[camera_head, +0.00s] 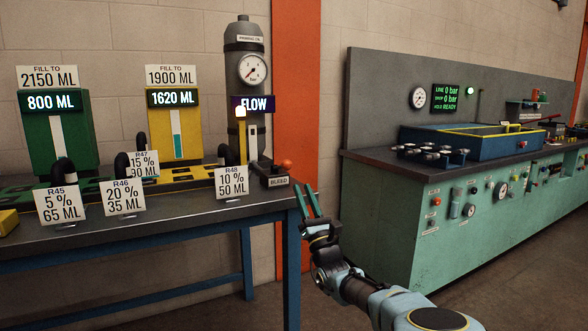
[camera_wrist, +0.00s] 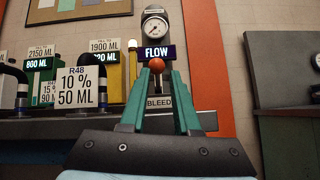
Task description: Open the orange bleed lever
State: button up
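The orange bleed lever (camera_head: 286,163) has a round orange knob on a dark mount at the right end of the left bench, beside the grey cylinder. A BLEED label (camera_head: 278,181) sits just below it. My gripper (camera_head: 304,187) is open and empty, just right of and below the lever in the head view. In the wrist view the knob (camera_wrist: 156,65) shows between the tips of my green fingers (camera_wrist: 158,73), seemingly beyond them. I cannot tell the exact gap. The lever's arm is mostly hidden there.
A grey cylinder (camera_head: 244,75) with a gauge and FLOW sign stands behind the lever. The R48 card (camera_head: 232,181) stands left of it. Green (camera_head: 55,135) and yellow (camera_head: 173,128) tanks are farther left. A green workbench (camera_head: 420,220) stands right, across a floor gap.

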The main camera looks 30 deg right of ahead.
aim_at(287, 169)
jog(key=a+f+m+g+h, duration=0.1)
jog(key=a+f+m+h+p, duration=0.1)
jog(key=f, duration=0.1)
jog(key=shift+a+f+g, duration=0.2)
jog(key=shift+f+g, duration=0.05)
jog(key=shift+g, duration=0.15)
jog(key=c, duration=0.3)
jog(key=shift+w+a+f+h, duration=0.1)
jog(key=shift+w+f+h, duration=0.1)
jog(key=shift+h, duration=0.2)
grip_shut()
jog(key=p+x, duration=0.1)
jog(key=x, duration=0.8)
jog(key=shift+w+p, duration=0.2)
jog(key=shift+p, duration=0.2)
jog(key=shift+r+y, duration=0.15)
jog(key=shift+y, duration=0.15)
notch_tip(287, 169, up, 2)
jog(key=g+p, duration=0.1)
jog(key=p, duration=0.3)
jog(key=shift+r+p, duration=0.45)
jog(key=shift+p, duration=0.25)
jog(key=shift+w+f, duration=0.1)
jog(key=shift+f, duration=0.05)
